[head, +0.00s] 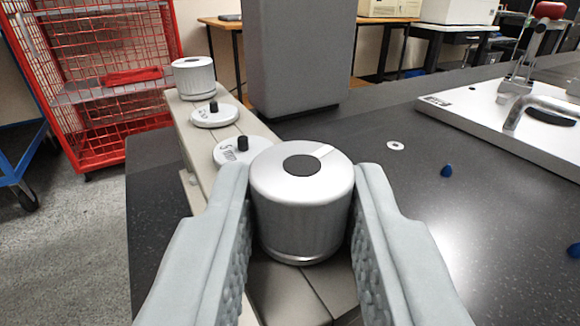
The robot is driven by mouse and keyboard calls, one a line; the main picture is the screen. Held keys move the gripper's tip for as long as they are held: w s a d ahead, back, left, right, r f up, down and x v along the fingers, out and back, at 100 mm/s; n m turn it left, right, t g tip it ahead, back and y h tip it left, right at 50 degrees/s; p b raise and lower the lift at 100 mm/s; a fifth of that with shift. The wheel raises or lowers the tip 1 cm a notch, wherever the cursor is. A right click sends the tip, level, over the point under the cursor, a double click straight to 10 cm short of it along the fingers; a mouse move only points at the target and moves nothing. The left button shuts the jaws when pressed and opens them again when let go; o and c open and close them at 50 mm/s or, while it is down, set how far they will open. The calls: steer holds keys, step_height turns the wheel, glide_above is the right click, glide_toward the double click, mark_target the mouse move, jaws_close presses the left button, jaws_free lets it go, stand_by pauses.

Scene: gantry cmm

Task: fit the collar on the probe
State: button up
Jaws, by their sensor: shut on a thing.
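My gripper (303,225) is shut on a silver cylindrical collar (300,215), with one ridged grey finger on each side. The collar is upright, with a dark round opening or inset in its flat top. Its lower edge is above or on the beige rail (290,293); I cannot tell whether they touch. A similar silver cylinder (193,80) stands at the far end of the rail. I cannot make out the probe.
White discs with black knobs, one near (238,152) and one farther (215,116), sit on the rail. A grey column (298,55) rises ahead. The dark table (400,210) holds a small white ring (395,146), blue pieces (446,171) and a white plate (470,115) at right.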

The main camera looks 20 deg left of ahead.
steer(key=shift+r, duration=3.7)
